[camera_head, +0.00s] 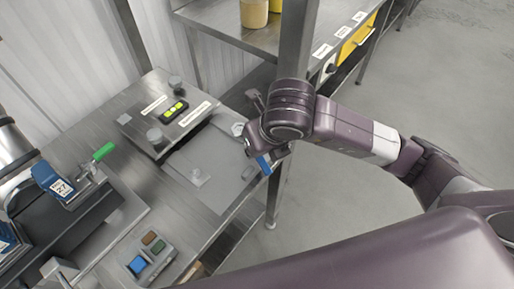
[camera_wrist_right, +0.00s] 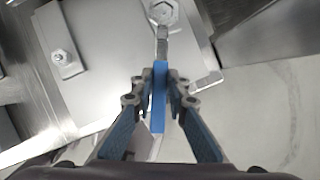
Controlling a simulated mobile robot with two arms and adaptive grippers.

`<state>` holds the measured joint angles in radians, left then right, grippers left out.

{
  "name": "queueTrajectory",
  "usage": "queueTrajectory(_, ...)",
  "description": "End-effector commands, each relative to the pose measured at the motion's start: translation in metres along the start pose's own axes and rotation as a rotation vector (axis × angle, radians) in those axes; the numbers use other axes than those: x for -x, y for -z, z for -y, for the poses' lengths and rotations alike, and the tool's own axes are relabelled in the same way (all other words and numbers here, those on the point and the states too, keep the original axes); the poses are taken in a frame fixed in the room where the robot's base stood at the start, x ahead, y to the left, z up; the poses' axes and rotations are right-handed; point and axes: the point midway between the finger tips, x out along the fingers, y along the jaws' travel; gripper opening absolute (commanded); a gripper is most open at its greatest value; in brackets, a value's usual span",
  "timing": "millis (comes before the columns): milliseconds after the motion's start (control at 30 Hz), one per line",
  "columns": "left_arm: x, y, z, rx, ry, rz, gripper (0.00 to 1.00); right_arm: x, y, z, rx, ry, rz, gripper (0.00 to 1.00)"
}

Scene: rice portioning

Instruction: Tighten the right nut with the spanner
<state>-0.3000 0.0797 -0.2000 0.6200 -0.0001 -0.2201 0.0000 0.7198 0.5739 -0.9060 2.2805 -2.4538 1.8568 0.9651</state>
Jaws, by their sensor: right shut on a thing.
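The spanner has a blue handle (camera_wrist_right: 159,98) and a metal shaft. My right gripper (camera_wrist_right: 160,76) is shut on the handle. In the head view the blue handle (camera_head: 263,165) sticks out below my right wrist. In the right wrist view the spanner's metal end reaches the right nut (camera_wrist_right: 163,12) at the top edge; I cannot tell whether its jaw is fully around the nut. The right nut also shows in the head view (camera_head: 237,129), just left of my wrist. The left nut (camera_wrist_right: 60,57) sits on its small plate, clear of the spanner. My left gripper is not in view.
A metal box with a lit green display (camera_head: 174,112) stands behind the nut plate (camera_head: 211,158). A steel post (camera_head: 297,45) rises close to my right wrist.

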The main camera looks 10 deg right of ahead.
Motion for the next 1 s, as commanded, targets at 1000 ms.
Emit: queueTrajectory(1000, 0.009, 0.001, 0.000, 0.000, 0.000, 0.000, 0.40, 0.014, -0.006, 0.000, 0.000, -0.001, 0.001, 0.00)
